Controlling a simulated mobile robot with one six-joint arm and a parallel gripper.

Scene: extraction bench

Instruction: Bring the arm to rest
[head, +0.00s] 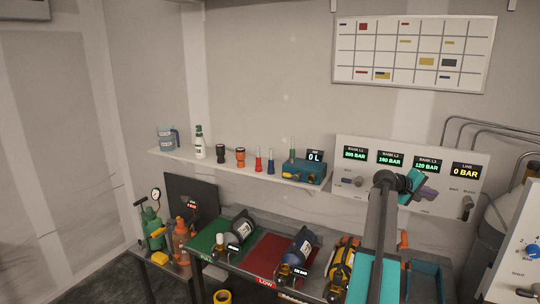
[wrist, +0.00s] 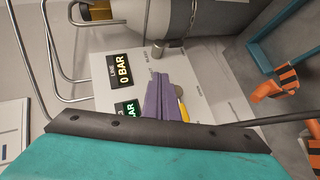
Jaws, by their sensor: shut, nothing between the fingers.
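My arm rises from the bench front in the head view, with a teal lower part and a dark upper link. My gripper (head: 426,193) is purple, shut and empty, in front of the lower part of the white gauge panel (head: 348,152). In the wrist view my gripper (wrist: 158,85) points towards the panel (wrist: 100,70), and its fingers are together. I cannot tell whether the fingertips touch the panel. My arm and gripper hide part of the panel's lower row of knobs.
A shelf (head: 222,168) with bottles, small coloured tools and a teal meter runs left of the panel. The bench below holds a green mat (head: 209,257), a red mat (head: 262,262) and several cylinders. A grey tank (head: 508,225) stands right. Pipes leave the panel's right side.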

